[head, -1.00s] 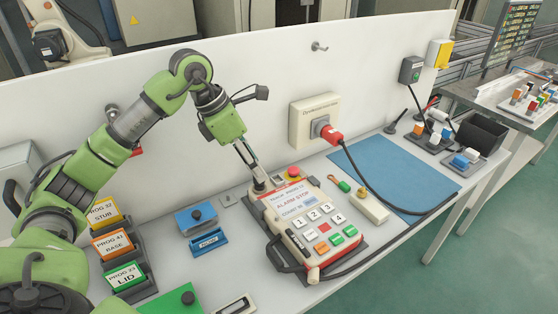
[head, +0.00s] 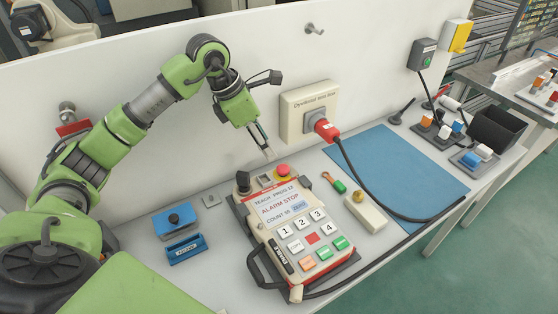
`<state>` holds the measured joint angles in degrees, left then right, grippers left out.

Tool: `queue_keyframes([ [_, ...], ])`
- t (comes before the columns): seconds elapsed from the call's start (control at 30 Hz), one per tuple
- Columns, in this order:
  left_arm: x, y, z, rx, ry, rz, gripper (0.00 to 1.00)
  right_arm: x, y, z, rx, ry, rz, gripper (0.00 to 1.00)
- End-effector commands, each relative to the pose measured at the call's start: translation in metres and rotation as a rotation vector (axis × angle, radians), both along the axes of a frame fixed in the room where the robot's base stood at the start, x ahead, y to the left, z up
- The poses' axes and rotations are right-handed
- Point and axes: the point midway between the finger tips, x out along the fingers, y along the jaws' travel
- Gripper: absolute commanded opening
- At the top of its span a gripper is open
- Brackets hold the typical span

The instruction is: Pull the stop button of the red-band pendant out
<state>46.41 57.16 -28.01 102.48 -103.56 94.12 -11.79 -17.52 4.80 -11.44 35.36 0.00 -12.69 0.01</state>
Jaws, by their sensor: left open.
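The pendant (head: 289,262) lies on the bench in a dark cradle, a pale case with red trim. Its screen (head: 281,207) reads "ALARM STOP". The red mushroom stop button (head: 284,170) sits on a yellow base at the pendant's top right corner. A black knob (head: 243,180) stands at its top left corner. My left gripper (head: 267,153) points down just above and left of the stop button, open and empty, seemingly apart from it. I cannot tell whether the button is in or out. My right gripper is not in view.
A blue box (head: 175,222) stands left of the pendant. A key with a green tag (head: 338,186) and a pale button box (head: 364,208) lie right.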

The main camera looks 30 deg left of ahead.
Motion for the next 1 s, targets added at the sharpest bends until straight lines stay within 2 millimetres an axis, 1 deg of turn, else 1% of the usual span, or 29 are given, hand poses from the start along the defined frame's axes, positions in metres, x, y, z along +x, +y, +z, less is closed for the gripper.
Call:
queue_keyframes([
  [0.03, 0.002, -0.004, -0.010, -0.001, 0.005, -0.002, 0.42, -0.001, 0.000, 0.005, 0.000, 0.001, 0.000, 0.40],
  [0.2, 0.013, -0.013, -0.043, -0.003, 0.004, -0.001, 0.42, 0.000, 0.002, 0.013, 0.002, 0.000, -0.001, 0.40],
  [0.3, 0.018, -0.018, -0.060, -0.002, 0.004, -0.001, 0.42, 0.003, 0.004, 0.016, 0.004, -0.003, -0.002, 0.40],
  [0.4, 0.022, -0.021, -0.072, -0.002, 0.002, 0.000, 0.42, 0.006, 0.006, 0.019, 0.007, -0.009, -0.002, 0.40],
  [0.6, 0.027, -0.024, -0.086, -0.002, 0.000, 0.001, 0.42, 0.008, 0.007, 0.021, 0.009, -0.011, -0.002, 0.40],
  [0.87, 0.027, -0.024, -0.087, 0.001, -0.001, 0.000, 0.42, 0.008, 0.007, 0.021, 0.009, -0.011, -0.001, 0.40],
  [0.9, 0.027, -0.024, -0.087, 0.001, -0.001, 0.000, 0.37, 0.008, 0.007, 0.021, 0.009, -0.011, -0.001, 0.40],
  [0.97, 0.027, -0.024, -0.087, 0.001, -0.001, 0.000, 0.22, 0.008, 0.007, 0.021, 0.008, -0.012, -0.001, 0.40],
  [1.0, 0.027, -0.024, -0.087, 0.000, -0.001, 0.000, 0.11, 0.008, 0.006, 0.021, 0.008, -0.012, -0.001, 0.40],
])
